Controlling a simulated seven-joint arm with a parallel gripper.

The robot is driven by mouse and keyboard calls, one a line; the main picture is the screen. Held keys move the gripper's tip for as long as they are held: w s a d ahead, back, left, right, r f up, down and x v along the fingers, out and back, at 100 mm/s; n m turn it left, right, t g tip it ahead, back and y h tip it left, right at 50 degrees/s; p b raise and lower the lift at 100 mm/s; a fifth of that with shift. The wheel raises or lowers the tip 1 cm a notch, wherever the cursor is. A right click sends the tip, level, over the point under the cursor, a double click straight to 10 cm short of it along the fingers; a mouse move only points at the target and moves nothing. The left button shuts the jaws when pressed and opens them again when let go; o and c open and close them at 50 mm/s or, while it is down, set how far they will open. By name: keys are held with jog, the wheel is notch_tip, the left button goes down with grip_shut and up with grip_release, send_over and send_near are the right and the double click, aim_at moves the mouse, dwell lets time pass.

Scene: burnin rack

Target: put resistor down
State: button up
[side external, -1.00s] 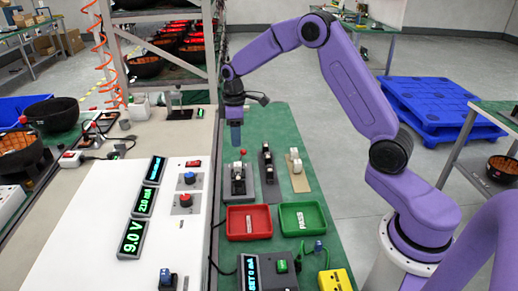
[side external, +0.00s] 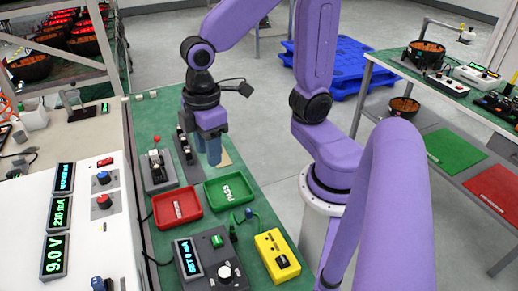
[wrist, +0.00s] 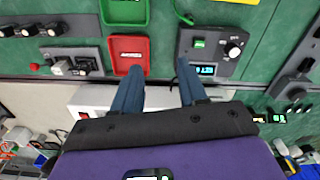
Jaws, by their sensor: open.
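I cannot make out a resistor for certain in either view. The red tray (side external: 155,212) lies on the mat left of the green tray marked PASS (side external: 250,203). The red tray holds a small pale strip or label too small to read. It also shows in the wrist view (wrist: 114,58).
A grey fixture (side external: 157,180) and a dark fixture (side external: 190,158) stand left of my gripper. A meter box (side external: 222,272) and a yellow device (side external: 280,255) sit in front of the trays. A white instrument panel (side external: 95,235) stands at left.

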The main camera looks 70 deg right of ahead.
jog(key=s+d+n, duration=0.1)
jog(key=s+d, duration=0.2)
jog(key=s, duration=0.7)
jog(key=shift+d+f, duration=0.3)
jog(key=shift+f, duration=0.05)
